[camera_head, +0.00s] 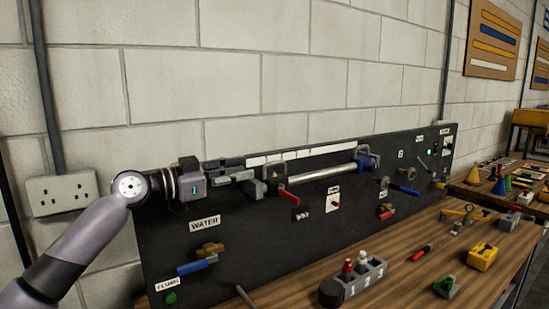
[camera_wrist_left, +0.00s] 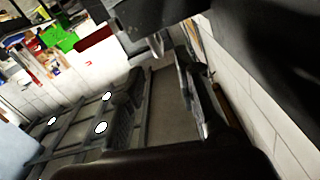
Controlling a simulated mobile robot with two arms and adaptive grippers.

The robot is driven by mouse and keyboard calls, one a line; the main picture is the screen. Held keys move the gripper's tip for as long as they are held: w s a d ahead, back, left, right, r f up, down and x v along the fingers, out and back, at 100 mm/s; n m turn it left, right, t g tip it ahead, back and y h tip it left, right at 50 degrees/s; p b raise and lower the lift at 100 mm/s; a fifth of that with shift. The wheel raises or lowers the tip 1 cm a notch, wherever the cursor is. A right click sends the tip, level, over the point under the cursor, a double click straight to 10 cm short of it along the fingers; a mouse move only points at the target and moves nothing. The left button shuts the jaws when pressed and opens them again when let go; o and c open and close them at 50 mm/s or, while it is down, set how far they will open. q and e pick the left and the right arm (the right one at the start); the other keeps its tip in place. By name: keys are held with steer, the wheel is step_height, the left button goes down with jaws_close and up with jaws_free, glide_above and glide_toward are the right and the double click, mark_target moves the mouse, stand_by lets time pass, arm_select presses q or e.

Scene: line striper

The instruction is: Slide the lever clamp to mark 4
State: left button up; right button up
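A grey clamp body (camera_head: 272,176) with a red lever (camera_head: 288,196) sits at the left end of a silver rail (camera_head: 322,172) on the black panel. My left gripper (camera_head: 248,173) points right along the panel, just left of the clamp. In the left wrist view its two fingers (camera_wrist_left: 158,95) are apart, with nothing seen between them. Contact with the clamp cannot be told. My right gripper is not in view.
A blue fitting (camera_head: 367,160) is at the rail's right end. A yellow block (camera_head: 482,257) sits further right. The wall stands close behind the panel.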

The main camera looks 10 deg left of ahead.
mark_target(265, 166)
arm_select(q)
steer(key=p+x, duration=0.3)
steer(key=x, duration=0.6)
steer(key=shift+w+d, duration=0.25)
steer(key=shift+d, duration=0.05)
jaws_close()
stand_by(0.4)
